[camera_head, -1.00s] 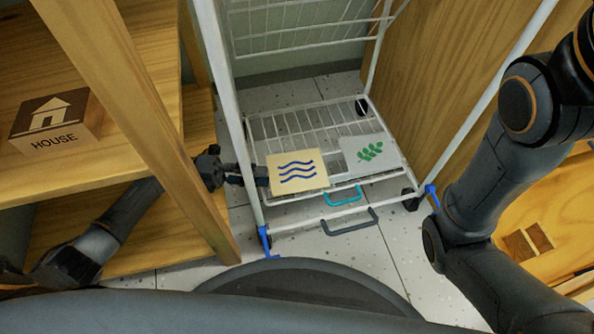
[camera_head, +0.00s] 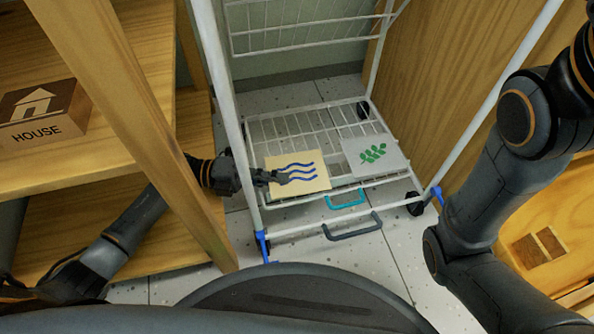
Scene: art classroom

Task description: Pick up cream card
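The cream card (camera_head: 310,182) with blue wavy lines lies at the left of the white wire rack's bottom shelf (camera_head: 290,128). My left gripper (camera_head: 281,178) reaches in from the left past the rack's post, and its fingertips overlap the card's left part. The fingers look close together, but I cannot tell whether they are shut on the card's edge or only above it. My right arm (camera_head: 490,175) shows at the right, with its gripper out of view.
A pale grey card (camera_head: 388,166) with a green leaf sprig lies right of the cream card. Rack posts and a wooden upright (camera_head: 150,140) stand close to my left arm. A HOUSE block (camera_head: 75,122) sits on the left shelf. Teal (camera_head: 346,204) and grey handles (camera_head: 353,231) are in front.

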